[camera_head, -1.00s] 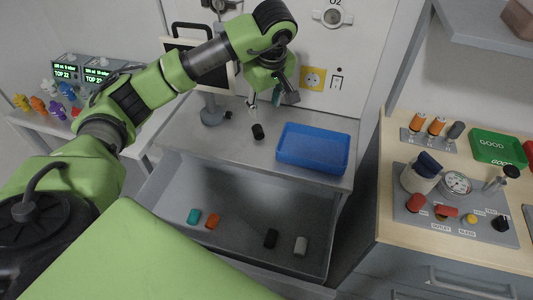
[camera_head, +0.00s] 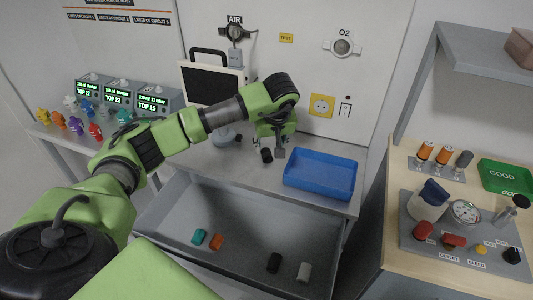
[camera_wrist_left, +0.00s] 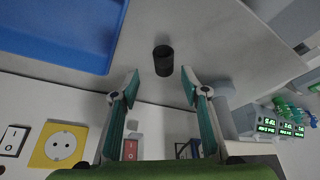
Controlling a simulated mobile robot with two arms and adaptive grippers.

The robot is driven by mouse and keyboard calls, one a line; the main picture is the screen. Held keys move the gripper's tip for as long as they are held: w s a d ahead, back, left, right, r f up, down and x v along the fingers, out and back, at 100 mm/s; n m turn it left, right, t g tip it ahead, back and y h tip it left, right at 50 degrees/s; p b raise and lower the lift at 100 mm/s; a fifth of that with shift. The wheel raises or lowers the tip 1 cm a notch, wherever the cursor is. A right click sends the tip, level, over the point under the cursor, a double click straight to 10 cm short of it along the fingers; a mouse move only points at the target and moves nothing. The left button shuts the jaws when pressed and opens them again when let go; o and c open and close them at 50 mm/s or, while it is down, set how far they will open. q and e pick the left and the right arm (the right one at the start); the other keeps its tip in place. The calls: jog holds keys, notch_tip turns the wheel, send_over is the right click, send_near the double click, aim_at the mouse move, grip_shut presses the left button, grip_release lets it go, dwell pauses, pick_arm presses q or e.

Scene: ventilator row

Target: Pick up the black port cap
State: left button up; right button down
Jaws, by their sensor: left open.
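A small black cylinder (camera_head: 266,155), which looks like the black port cap, stands on the grey counter left of the blue tray. It also shows in the left wrist view (camera_wrist_left: 163,60), just beyond the fingertips. My left gripper (camera_head: 270,148) is low over the counter close to it, partly overlapping it in the head view. In the left wrist view the left gripper (camera_wrist_left: 160,84) has its two teal-padded fingers spread apart with nothing between them. The cap lies roughly in line with the gap. My right gripper is not in view.
A blue tray (camera_head: 320,174) sits right of the cap. Below is an open drawer (camera_head: 240,240) with a teal, an orange, a black (camera_head: 273,262) and a grey piece. A monitor on a stand (camera_head: 212,84) is behind. A wooden bench with gauges (camera_head: 465,211) stands right.

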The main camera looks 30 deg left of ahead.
aim_at(267, 152)
pick_arm(q)
jog(key=x, duration=0.2)
jog(key=p+x, duration=0.1)
jog(key=x, duration=0.1)
jog(key=shift+s+a, duration=0.1)
jog(key=shift+s, duration=0.3)
jog(key=shift+w+a+f, duration=0.15)
jog(key=shift+w+f, duration=0.05)
jog(key=shift+f, duration=0.15)
jog(key=c, duration=1)
jog(key=shift+o, duration=0.2)
jog(key=shift+r, duration=0.15)
